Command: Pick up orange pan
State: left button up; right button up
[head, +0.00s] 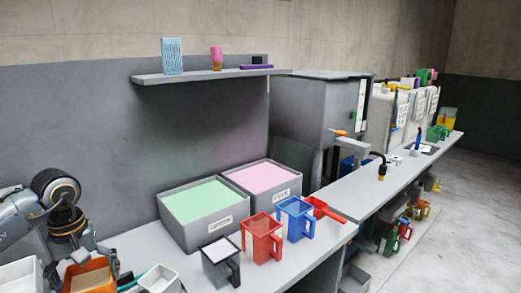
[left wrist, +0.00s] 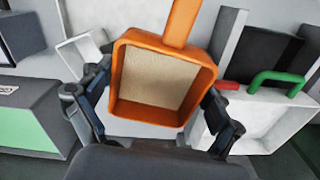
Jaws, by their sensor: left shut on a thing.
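The orange pan (head: 88,285) is at the lower left of the head view, below my left gripper (head: 80,252). In the left wrist view the orange pan (left wrist: 165,45) fills the middle, with its square mouth facing the camera, a beige inside and its handle pointing up. The fingers of my left gripper (left wrist: 158,115) close on the pan from both sides. I cannot tell whether the pan touches the surface under it. My right gripper is not in view.
White trays (head: 160,278) stand close beside the pan. A grey jug (head: 220,265), a red jug (head: 262,240) and a blue jug (head: 295,215) stand along the bench before two foam bins (head: 180,238). A green handle (left wrist: 278,82) is near the right finger.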

pick_arm(q)
jog(key=s+d+f+m, duration=0.3)
jog(key=s+d, duration=0.4)
jog(key=d, duration=0.2)
jog(key=s+d+f+m, duration=0.3)
jog(key=s+d+f, duration=0.1)
jog(key=s+d, duration=0.4)
notch_tip(320, 180, down, 7)
jog(key=w+b, duration=0.1)
jog(key=b, duration=0.6)
jog(key=shift+w+d+b, duration=0.15)
jog(key=shift+w+b, duration=0.05)
jog(key=shift+b, duration=0.1)
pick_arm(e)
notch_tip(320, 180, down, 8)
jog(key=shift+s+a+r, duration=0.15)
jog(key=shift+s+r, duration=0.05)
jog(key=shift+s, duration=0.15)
pick_arm(q)
jog(key=shift+f, duration=0.1)
